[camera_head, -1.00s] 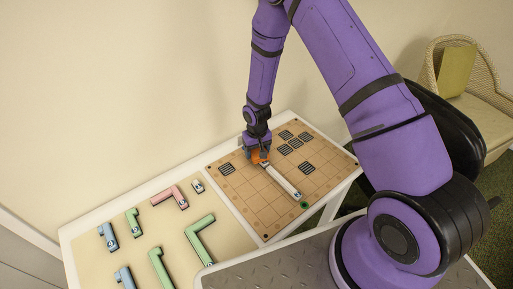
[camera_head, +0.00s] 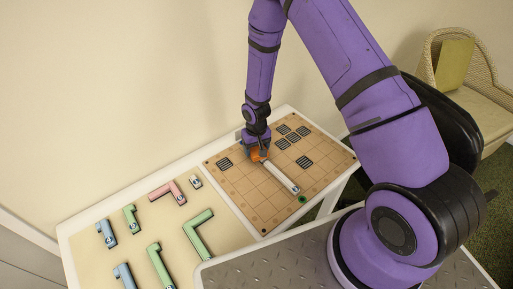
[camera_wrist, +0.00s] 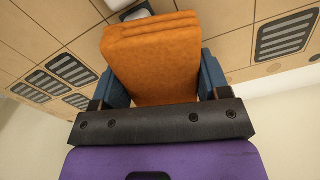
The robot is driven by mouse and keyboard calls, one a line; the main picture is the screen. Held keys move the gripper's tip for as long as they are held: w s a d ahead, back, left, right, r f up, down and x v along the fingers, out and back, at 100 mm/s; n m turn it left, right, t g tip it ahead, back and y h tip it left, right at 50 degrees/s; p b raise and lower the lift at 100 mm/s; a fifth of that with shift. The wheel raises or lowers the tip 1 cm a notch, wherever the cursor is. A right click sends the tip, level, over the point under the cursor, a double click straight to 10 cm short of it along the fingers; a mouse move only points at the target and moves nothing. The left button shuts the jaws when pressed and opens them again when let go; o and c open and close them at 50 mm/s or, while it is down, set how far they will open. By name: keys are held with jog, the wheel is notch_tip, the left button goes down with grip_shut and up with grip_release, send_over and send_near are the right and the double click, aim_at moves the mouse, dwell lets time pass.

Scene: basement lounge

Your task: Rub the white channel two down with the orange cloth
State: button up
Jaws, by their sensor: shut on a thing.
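The white channel (camera_head: 283,178) lies across the tan grid board (camera_head: 240,190), running from under my gripper to near a green spot at the board's front edge. Only a small white end of it (camera_wrist: 137,12) shows in the wrist view. My gripper (camera_head: 257,152) points down at the channel's far end. It is shut on the folded orange cloth (camera_wrist: 153,55), which sits between the blue fingers. The cloth (camera_head: 259,157) is at the channel's end, but whether it touches the channel is hard to tell. Any number on the channel is too small to read.
Several dark grilles (camera_head: 305,162) are set on the board. Green, pink and blue channel pieces (camera_head: 198,234) lie on the cream table (camera_head: 95,215) to the left. A wall stands close behind. A wicker chair (camera_head: 470,85) is at the right.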

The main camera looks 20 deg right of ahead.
jog(key=shift+w+r, duration=0.1)
jog(key=shift+w, duration=0.15)
jog(key=shift+w+a, duration=0.1)
jog(key=shift+r, duration=3.85)
